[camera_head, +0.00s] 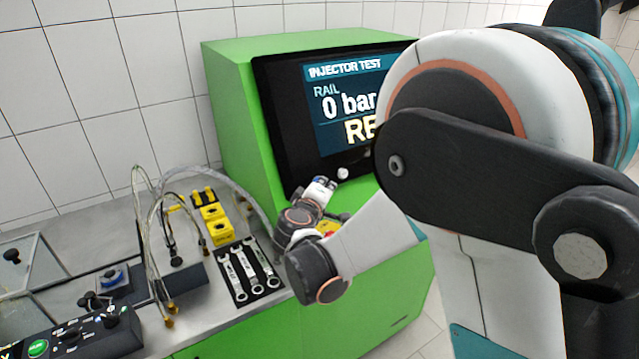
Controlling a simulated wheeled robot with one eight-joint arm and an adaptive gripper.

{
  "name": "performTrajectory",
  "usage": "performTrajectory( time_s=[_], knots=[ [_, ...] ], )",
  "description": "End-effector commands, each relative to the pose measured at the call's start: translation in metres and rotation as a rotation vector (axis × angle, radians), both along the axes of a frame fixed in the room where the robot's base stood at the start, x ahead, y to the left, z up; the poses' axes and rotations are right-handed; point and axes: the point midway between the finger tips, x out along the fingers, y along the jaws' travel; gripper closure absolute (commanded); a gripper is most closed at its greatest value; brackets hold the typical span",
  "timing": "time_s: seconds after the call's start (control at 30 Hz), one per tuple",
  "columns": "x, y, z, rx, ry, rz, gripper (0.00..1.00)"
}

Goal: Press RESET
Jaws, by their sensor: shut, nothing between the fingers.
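The green test bench (235,130) carries a black-framed screen (345,105) reading "INJECTOR TEST", "RAIL", "0 bar" and a yellow word starting "RE", cut off by my arm. My gripper (321,187) is small at the end of my wrist, in front of the panel below the screen. It is shut and empty; its fingertips are hard to make out. A pale knob (343,173) shows just right of it. A red button on a yellow base (326,228) is partly hidden behind my wrist. No RESET label is readable, and my arm covers much of the panel's right side.
A grey worktop at left holds wrenches on a black mat (245,270), yellow blocks (214,222), and upright hoses (150,230). A black control box (85,338) with a green button stands at the lower left. Tiled walls stand behind.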

Motion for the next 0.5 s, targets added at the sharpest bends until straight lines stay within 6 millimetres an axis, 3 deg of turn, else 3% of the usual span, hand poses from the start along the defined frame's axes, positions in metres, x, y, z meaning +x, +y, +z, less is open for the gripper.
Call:
performTrajectory(
  time_s=[0.5],
  knots=[
    [-0.0041,-0.0024,0.0025,0.000,0.000,0.001,1.00]
  ],
)
